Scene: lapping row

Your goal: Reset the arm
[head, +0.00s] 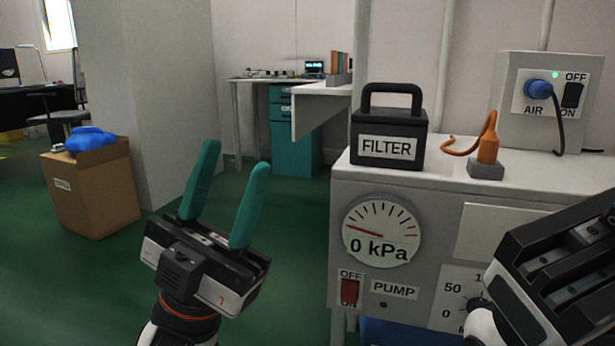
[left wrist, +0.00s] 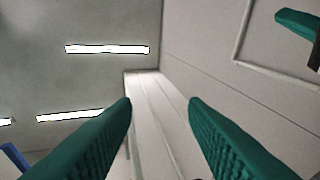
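My left gripper (head: 226,195) points upward at the left of the machine, with its two teal fingers spread apart and nothing between them. In the left wrist view its fingers (left wrist: 160,105) frame only the wall and ceiling. My right arm comes in at the lower right of the head view, in front of the machine; its fingertips are outside that view. A teal finger of my right gripper (left wrist: 298,22) shows at the top right of the left wrist view, too little to tell its opening.
The machine (head: 345,190) carries a black FILTER box (head: 388,140), an orange plug (head: 488,150), a 0 kPa gauge (head: 382,232) and a red PUMP switch (head: 349,290). An AIR box (head: 520,125) stands behind. A cardboard box (head: 95,195) holds blue material (head: 90,139).

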